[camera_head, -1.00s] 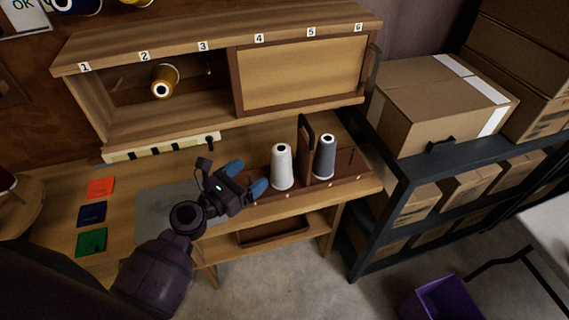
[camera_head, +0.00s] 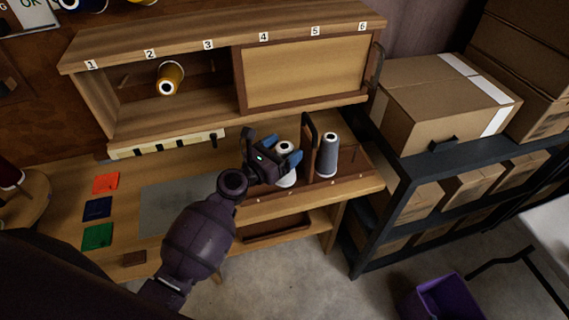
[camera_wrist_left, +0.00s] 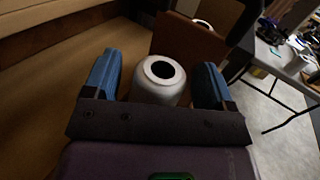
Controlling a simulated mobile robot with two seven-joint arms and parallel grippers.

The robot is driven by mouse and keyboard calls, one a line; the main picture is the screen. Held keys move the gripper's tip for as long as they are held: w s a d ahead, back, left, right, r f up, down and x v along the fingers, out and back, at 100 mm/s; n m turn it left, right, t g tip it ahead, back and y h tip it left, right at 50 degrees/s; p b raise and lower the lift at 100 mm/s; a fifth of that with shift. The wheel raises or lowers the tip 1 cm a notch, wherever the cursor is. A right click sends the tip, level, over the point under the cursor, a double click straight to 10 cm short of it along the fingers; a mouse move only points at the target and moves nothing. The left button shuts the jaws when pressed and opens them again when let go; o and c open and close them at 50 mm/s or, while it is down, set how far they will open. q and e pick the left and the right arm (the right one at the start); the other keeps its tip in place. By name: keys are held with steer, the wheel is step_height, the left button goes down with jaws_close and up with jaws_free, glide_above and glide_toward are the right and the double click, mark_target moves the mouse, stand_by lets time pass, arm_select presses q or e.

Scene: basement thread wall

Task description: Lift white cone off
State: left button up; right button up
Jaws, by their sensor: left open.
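The white cone (camera_head: 287,178) stands upright in the wooden holder on the bench, partly hidden by my left gripper in the head view. My left gripper (camera_head: 288,160) is open, with its blue fingers on either side of the cone's upper part. In the left wrist view the white cone (camera_wrist_left: 160,82) shows its round dark top hole between the two blue fingers, with a gap to the right finger. I cannot tell whether the fingers touch it. My right gripper is in neither view.
A wooden cabinet (camera_head: 215,40) hangs above, holding a gold spool (camera_head: 170,78). A shelf rack with a cardboard box (camera_head: 430,95) stands at right.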

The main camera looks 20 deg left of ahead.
arm_select(q)
steer(key=shift+w+d, duration=0.1)
steer(key=shift+w, duration=0.15)
steer(key=shift+c, duration=1.3)
steer(key=c, duration=1.1)
steer(key=shift+o, duration=0.2)
steer(key=shift+r, duration=0.45)
step_height(320, 180, up, 19)
steer(key=p, duration=0.9)
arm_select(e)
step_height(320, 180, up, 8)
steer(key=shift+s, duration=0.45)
